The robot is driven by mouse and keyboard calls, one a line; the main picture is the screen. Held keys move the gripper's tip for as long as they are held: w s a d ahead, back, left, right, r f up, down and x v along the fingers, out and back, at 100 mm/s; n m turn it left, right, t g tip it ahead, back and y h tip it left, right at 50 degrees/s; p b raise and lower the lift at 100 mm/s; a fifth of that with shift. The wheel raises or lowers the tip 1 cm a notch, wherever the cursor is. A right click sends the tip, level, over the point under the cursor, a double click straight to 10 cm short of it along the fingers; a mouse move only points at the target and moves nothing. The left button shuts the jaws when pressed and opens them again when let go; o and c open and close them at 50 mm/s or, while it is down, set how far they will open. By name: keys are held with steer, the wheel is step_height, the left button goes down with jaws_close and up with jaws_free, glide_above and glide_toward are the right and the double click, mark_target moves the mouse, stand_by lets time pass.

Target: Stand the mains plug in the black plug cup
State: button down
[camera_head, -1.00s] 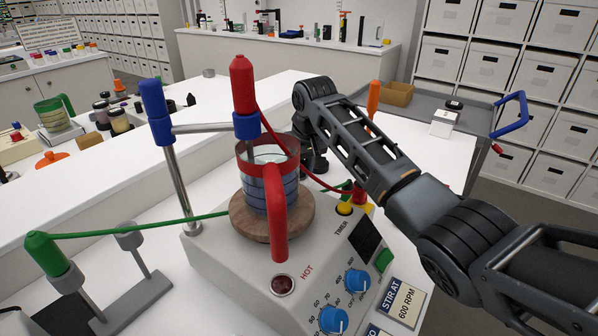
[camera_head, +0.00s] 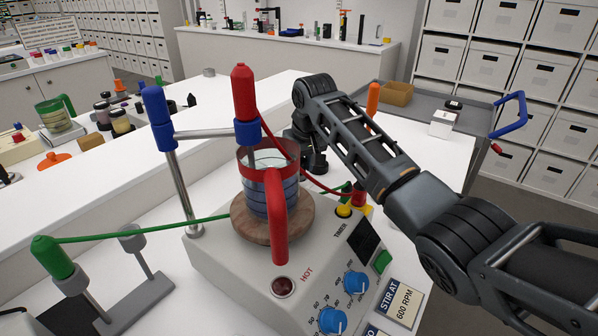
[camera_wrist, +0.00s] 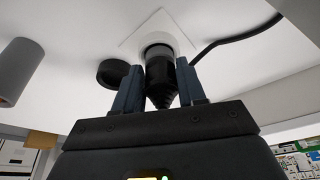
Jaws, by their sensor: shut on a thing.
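In the wrist view my gripper (camera_wrist: 160,76) is shut on the mains plug (camera_wrist: 160,92), a black body with a ribbed, tapering end between the two fingers. The far end of the plug meets or overlaps a round white fitting (camera_wrist: 158,40) on a white square plate; I cannot tell if they touch. A black round thing (camera_wrist: 112,72) beside the left finger may be the black plug cup; its opening is not clear.
A black cord (camera_wrist: 235,40) runs off to the upper right in the wrist view. A grey cylinder (camera_wrist: 18,70) stands at the left. In the head view, a hotplate stirrer (camera_head: 280,262) with a red-handled beaker (camera_head: 270,185) fills the near bench, close to my arm.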

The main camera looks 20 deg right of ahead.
steer(key=shift+r+p, duration=0.3)
steer(key=shift+r+p, duration=2)
steer(key=shift+r, duration=0.2)
steer(key=shift+d+f, duration=0.1)
